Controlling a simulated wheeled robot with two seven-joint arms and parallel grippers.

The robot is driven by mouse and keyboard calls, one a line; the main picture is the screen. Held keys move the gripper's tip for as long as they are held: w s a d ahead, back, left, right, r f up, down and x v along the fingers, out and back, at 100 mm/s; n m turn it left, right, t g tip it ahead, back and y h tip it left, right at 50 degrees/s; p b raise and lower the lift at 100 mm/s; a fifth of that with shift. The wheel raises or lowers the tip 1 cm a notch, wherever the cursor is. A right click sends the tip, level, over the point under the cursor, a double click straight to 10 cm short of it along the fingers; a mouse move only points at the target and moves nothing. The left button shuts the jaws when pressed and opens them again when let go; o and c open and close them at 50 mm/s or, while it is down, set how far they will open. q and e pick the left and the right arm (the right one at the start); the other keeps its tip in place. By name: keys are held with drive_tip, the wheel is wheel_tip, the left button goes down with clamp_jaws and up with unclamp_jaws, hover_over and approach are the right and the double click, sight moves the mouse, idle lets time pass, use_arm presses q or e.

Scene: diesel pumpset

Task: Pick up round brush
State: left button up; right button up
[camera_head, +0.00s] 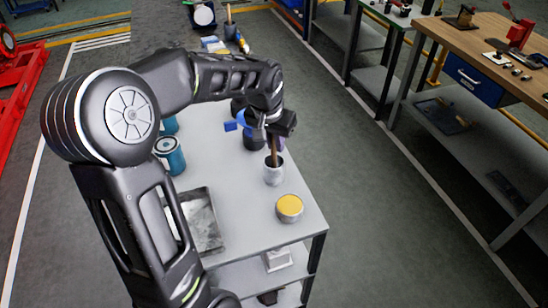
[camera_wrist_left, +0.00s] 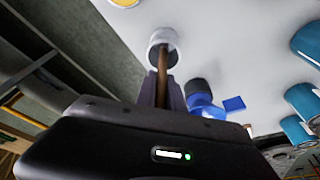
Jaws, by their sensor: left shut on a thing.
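The round brush (camera_head: 274,152) stands with its brown handle upright and its lower end inside a grey-white cup (camera_head: 273,171) on the table. Its brush head is hidden, apparently inside the cup. My left gripper (camera_head: 273,133) is above the cup and shut on the upper handle. In the left wrist view the brown handle (camera_wrist_left: 166,80) runs from the cup (camera_wrist_left: 163,45) to between the fingers of my left gripper (camera_wrist_left: 162,92). My right gripper is in neither view.
A yellow-topped can (camera_head: 289,208) stands in front of the cup near the table's right edge. Blue cans (camera_head: 170,155), a metal tray (camera_head: 200,222) and a blue object (camera_head: 238,122) share the grey table (camera_head: 240,225). A wooden workbench (camera_head: 470,50) stands at right across clear floor.

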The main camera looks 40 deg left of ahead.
use_arm(q)
clamp_jaws()
wheel_tip(320, 180, up, 10)
drive_tip(key=b, duration=0.1)
idle(0.5)
drive_tip(key=shift+r, duration=0.1)
idle(0.5)
